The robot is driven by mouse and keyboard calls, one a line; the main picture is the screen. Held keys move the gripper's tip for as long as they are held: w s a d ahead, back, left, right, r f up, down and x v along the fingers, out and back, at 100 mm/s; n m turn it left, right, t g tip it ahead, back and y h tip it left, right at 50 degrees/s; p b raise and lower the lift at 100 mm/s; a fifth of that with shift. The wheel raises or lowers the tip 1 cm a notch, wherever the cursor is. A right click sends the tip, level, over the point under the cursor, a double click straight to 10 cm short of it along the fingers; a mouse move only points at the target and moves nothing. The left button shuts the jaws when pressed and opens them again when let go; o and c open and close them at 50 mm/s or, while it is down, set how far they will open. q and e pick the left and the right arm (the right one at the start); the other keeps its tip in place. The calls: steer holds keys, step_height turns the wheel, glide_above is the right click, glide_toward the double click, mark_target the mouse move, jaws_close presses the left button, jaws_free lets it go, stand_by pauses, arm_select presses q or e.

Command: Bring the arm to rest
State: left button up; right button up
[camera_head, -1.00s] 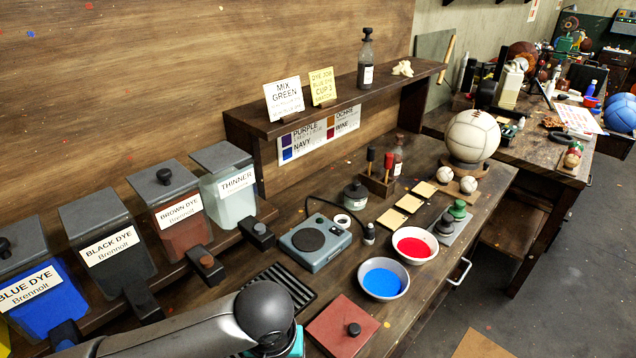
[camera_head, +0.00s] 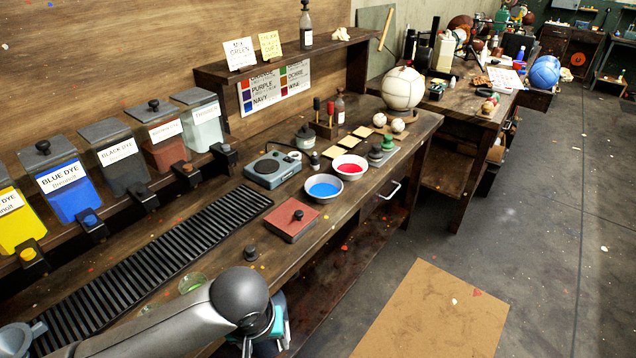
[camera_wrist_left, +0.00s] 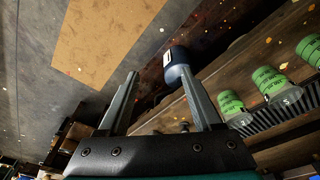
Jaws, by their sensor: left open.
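My left arm comes in from the bottom left of the head view, low in front of the bench. Its gripper (camera_head: 265,332) is partly hidden behind my own rounded grey joint, with teal parts showing. In the left wrist view the two fingers (camera_wrist_left: 157,88) stand apart with nothing between them. A dark blue cylinder with a pale label (camera_wrist_left: 176,65) appears by the tip of the right finger; I cannot tell whether they touch. My right gripper is in neither view.
Dye bins line the wall. Floor around the tan mat (camera_head: 435,315) is clear.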

arm_select(q)
steer(key=w+a+f+h+b, duration=0.1)
steer(key=w+f+b, duration=0.3)
steer(key=f, duration=0.9)
steer(key=s+a+f+b, duration=0.2)
steer(key=a+f+b, duration=0.15)
steer(key=f, duration=1.05)
steer(key=s+a+f+m+b, duration=0.1)
steer(key=s+a+f, duration=0.1)
steer(key=s+f, duration=0.45)
steer(key=s+a+f+m+b, duration=0.1)
steer(key=s+a+f+b, duration=0.15)
steer(key=s+f, duration=0.45)
steer(key=s+f+m+b, duration=0.1)
steer(key=s+f, duration=0.3)
steer(key=s, duration=0.4)
steer(key=s+a+f+g+y+b, duration=0.1)
steer(key=s+f, duration=0.3)
steer(key=s, duration=0.4)
steer(key=shift+f+m, duration=0.25)
steer(key=shift+m, duration=0.15)
steer(key=shift+s, duration=0.3)
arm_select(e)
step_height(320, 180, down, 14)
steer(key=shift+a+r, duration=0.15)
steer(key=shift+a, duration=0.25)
